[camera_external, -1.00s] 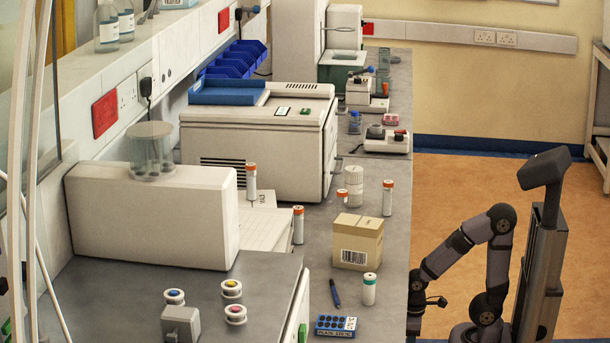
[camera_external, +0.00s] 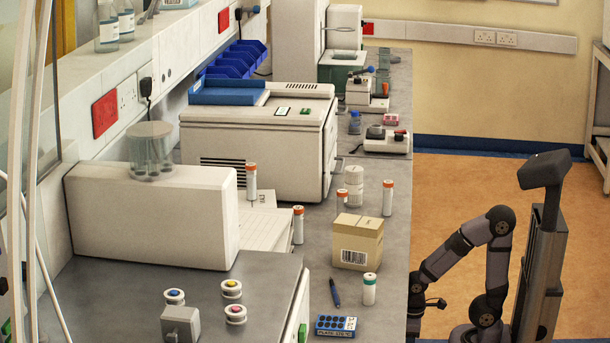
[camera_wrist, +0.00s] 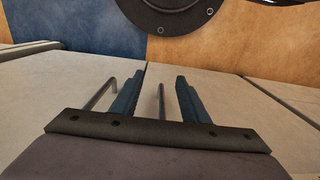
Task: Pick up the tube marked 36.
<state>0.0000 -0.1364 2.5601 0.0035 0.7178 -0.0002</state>
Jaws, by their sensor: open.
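Several white tubes with orange caps stand upright on the bench: one by the white machine (camera_external: 251,182), one beside the papers (camera_external: 298,228), one behind the box (camera_external: 341,203) and one near the bench's right edge (camera_external: 387,200). No number is legible on any tube, so I cannot tell which is 36. My gripper (camera_external: 437,302) is beside the bench's right edge, apart from all tubes. In the wrist view my gripper (camera_wrist: 160,80) is open and empty; no tube shows there.
A cardboard box (camera_external: 357,254) with a barcode stands among the tubes. A large white machine (camera_external: 262,145) stands behind. The orange floor is open at right.

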